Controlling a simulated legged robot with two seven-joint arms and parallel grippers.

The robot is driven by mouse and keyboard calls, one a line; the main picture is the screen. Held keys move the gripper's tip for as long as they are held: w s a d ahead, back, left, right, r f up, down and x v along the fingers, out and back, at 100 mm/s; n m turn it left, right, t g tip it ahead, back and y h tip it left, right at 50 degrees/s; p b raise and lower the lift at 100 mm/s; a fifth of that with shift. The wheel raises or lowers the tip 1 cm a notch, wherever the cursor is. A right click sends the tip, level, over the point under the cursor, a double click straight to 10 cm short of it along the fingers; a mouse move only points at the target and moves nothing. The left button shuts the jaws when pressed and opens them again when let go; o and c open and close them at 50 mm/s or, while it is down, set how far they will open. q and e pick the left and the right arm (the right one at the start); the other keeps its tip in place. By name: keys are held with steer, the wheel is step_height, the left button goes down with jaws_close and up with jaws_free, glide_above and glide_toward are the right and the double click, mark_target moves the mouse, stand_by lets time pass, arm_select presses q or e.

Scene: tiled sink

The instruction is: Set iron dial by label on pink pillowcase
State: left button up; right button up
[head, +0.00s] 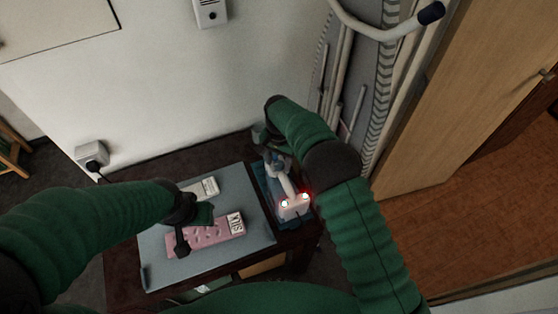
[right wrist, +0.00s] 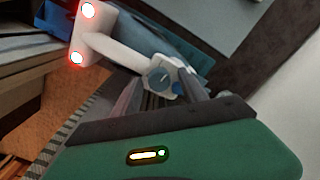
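The pink pillowcase (head: 204,236) lies folded on the grey-blue board, with a white label (head: 236,222) with dark marks at its right end. My left gripper (head: 182,238) is above or on the pillowcase; whether it touches or grips the cloth is unclear. The iron (head: 293,207) is white with two red lights and stands at the board's right on a blue base. In the right wrist view the iron (right wrist: 95,38) shows a blue-and-white dial (right wrist: 158,80). My right gripper (head: 270,153) is at the dial; its fingertips are partly hidden, and contact cannot be told.
Another pale folded item (head: 204,188) lies at the board's back. The board (head: 160,268) rests on a dark table (head: 122,270). A wall socket with a plug (head: 92,155) is at the left. A leaning striped board (head: 385,70) and wooden door (head: 455,90) stand at the right.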

mark_target(279, 163)
step_height(279, 163, up, 17)
steer(key=shift+b, duration=0.45)
steer(key=shift+w+f, duration=0.1)
stand_by(0.3)
steer(key=s+d+f+n+t, duration=0.1)
steer(key=s+d, duration=0.3)
steer(key=d, duration=0.3)
steer(key=s+d+f+n, duration=0.1)
steer(key=s+d, duration=0.4)
steer(key=d, duration=0.1)
steer(key=s+d+f+n, duration=0.1)
steer(key=s+d+f, duration=0.1)
steer(key=s, duration=0.6)
steer(key=s+d+f+n+t, duration=0.1)
steer(key=s+d, duration=0.3)
steer(key=s, duration=0.4)
steer(key=shift+d+f+n+t, duration=0.3)
steer(key=shift+f+n, duration=0.2)
steer(key=shift+f, duration=0.3)
